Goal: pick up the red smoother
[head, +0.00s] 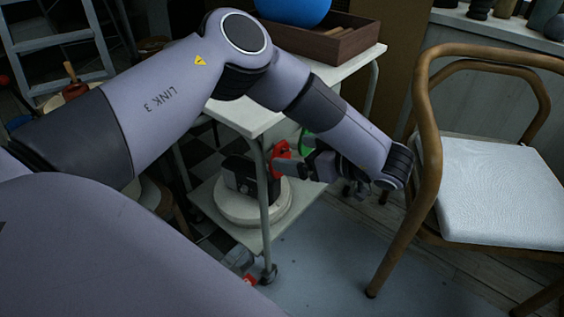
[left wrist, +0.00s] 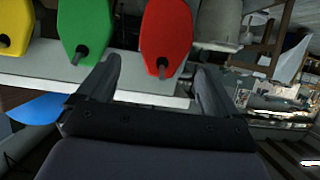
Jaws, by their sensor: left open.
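The red smoother (left wrist: 165,32) is a flat, rounded red plate with a dark knob, seen at the top middle of the left wrist view. My left gripper (left wrist: 157,85) is open, its two fingers apart, with the smoother ahead between and beyond the tips. Nothing is between the fingers. In the head view a red piece (head: 281,158), seemingly the smoother, shows beside the tips of my left gripper (head: 288,166), at the side of the white trolley. Whether they touch is unclear there. My right gripper is not in view.
A green smoother (left wrist: 88,30) and a yellow one (left wrist: 15,25) are beside the red one. The white trolley (head: 245,117) carries a wooden box (head: 325,45) with a blue ball (head: 292,10). A wooden chair (head: 428,150) stands close to my left wrist.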

